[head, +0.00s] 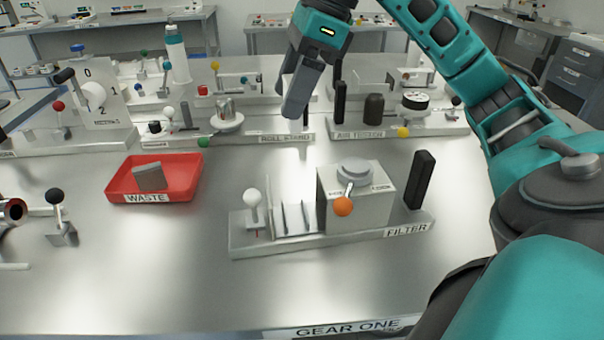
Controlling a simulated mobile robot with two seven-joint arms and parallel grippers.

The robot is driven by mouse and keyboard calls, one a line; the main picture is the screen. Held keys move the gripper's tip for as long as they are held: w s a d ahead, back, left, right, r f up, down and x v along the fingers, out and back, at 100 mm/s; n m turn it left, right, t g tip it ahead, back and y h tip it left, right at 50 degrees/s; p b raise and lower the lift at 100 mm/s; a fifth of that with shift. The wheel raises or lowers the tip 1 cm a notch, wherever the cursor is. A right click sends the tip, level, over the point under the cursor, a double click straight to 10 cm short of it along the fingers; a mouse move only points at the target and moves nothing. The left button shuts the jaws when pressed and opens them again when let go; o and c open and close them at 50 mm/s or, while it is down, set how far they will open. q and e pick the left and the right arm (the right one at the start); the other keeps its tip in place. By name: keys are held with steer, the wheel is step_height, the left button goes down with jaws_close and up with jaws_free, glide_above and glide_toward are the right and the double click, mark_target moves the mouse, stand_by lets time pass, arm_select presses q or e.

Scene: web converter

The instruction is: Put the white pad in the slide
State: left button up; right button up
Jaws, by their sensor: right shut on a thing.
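My right gripper (296,98) hangs above the table, behind the filter station and in front of the roll stand. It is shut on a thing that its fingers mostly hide. A small pale part shows at the fingertips and looks like the white pad (303,122). The filter station (330,236) has a slotted part with thin upright plates, which seems to be the slide (294,218). Left of it stands a lever with a white ball (250,197). Right of it is a pale box (372,204) with an orange knob (342,206). My left gripper is not in view.
A red waste tray (190,180) at the left holds a grey pad (149,176). A black upright block (419,180) stands on the filter station's right end. The roll stand (240,136) and air tester (375,132) stand behind. The table front is mostly clear.

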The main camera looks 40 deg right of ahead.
steer(key=shift+f, duration=0.1)
steer(key=shift+f+b, duration=2.6)
steer(key=shift+f, duration=7.3)
steer(key=shift+f, duration=0.2)
steer(key=o, duration=1)
steer(key=shift+r, duration=0.1)
